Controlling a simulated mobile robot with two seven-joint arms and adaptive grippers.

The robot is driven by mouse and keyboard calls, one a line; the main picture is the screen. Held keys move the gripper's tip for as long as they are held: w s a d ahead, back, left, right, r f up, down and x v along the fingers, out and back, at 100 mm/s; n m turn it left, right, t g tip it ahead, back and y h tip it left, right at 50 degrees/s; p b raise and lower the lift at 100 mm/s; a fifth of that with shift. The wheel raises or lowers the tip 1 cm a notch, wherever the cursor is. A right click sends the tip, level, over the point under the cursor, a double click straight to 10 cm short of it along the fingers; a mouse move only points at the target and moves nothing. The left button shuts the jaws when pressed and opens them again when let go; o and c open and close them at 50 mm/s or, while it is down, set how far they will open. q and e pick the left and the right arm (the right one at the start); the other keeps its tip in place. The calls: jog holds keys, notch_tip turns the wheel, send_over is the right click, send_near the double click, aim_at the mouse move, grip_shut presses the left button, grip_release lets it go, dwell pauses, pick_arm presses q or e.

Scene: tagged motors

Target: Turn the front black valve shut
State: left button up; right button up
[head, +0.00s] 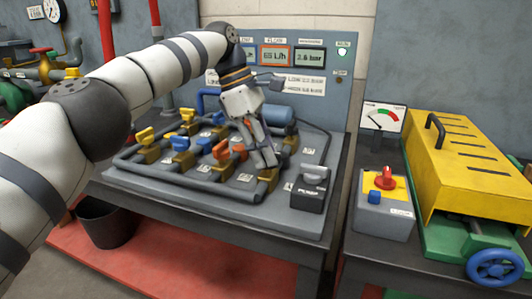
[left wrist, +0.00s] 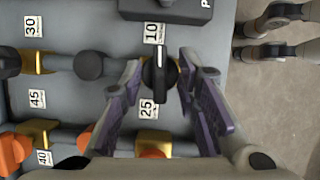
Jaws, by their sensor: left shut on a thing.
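A black valve knob (left wrist: 160,72) with a white line along it sits between the two fingers of my left gripper (left wrist: 158,92) in the left wrist view, near tags 10 and 25. In the head view my left gripper (head: 264,158) points down at the right front of the valve board, and its fingers hide most of that knob. It is shut on the knob. Another black handle (left wrist: 7,62) shows at the left edge of the wrist view, by a brass body. Two fingers of my right gripper (left wrist: 272,34) show at the upper right of the wrist view, apart and empty.
Orange (head: 221,149), blue (head: 180,143) and yellow (head: 145,135) valve handles stand on the pipes to the left. A control box (head: 384,212) with a red knob is farther right.

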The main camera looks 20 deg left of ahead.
pick_arm(q)
jog(key=shift+w+m, duration=0.1)
jog(key=shift+m, duration=0.2)
jog(key=shift+r, duration=0.1)
jog(key=shift+m, duration=0.3)
jog(key=o, duration=1.1)
jog(key=shift+o, duration=0.2)
